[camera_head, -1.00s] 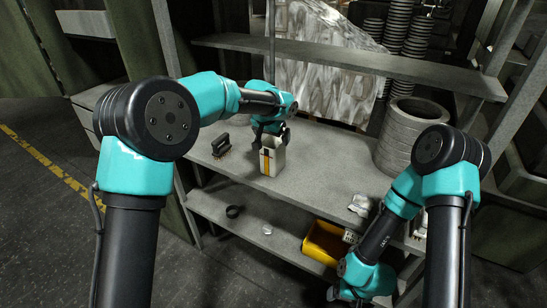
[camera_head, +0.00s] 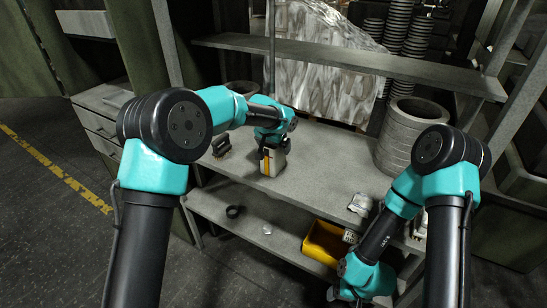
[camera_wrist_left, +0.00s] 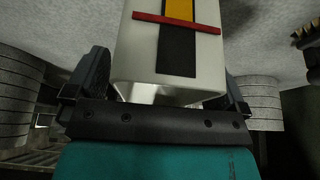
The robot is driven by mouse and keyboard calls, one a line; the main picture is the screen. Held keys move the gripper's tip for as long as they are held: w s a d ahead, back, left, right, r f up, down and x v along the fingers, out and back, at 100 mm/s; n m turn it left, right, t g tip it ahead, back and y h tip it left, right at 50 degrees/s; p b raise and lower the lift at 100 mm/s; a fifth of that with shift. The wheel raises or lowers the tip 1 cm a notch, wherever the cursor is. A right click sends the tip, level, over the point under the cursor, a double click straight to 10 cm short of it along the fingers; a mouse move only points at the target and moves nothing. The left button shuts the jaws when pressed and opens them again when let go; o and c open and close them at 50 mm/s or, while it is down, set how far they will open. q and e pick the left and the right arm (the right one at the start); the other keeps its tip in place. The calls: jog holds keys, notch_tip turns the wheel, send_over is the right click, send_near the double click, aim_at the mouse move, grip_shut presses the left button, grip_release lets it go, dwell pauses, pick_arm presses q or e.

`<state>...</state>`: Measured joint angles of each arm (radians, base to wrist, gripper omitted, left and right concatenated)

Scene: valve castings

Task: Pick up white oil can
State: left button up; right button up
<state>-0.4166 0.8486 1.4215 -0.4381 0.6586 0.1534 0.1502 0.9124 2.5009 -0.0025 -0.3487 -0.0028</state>
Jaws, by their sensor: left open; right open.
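The white oil can (camera_head: 270,167) has a dark and yellow stripe and stands on the upper grey shelf, partly hidden by my left gripper in the head view. In the left wrist view the can (camera_wrist_left: 135,55) fills the middle, with a red line across its stripe. My left gripper (camera_head: 273,146) is at the can; in the wrist view its open fingers (camera_wrist_left: 160,85) stand on either side of the can's body. My right gripper (camera_head: 345,295) is low at the front right by the lower shelf, away from the can; its fingertips are hard to make out.
A dark brush-like tool (camera_head: 221,146) lies left of the can. Stacked grey rings (camera_head: 410,135) stand at the back right. A yellow bin (camera_head: 322,244) and a black ring (camera_head: 233,212) are on the lower shelf.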

dwell(0.3)
pick_arm(q)
jog(key=c, duration=1.5)
jog(key=shift+r, duration=0.1)
jog(key=s+r, duration=0.1)
jog(key=s, duration=0.4)
jog(key=s+r, duration=0.2)
jog(key=s, duration=0.3)
jog(key=s+r, duration=0.2)
jog(key=s, duration=0.4)
jog(key=shift+a, duration=0.1)
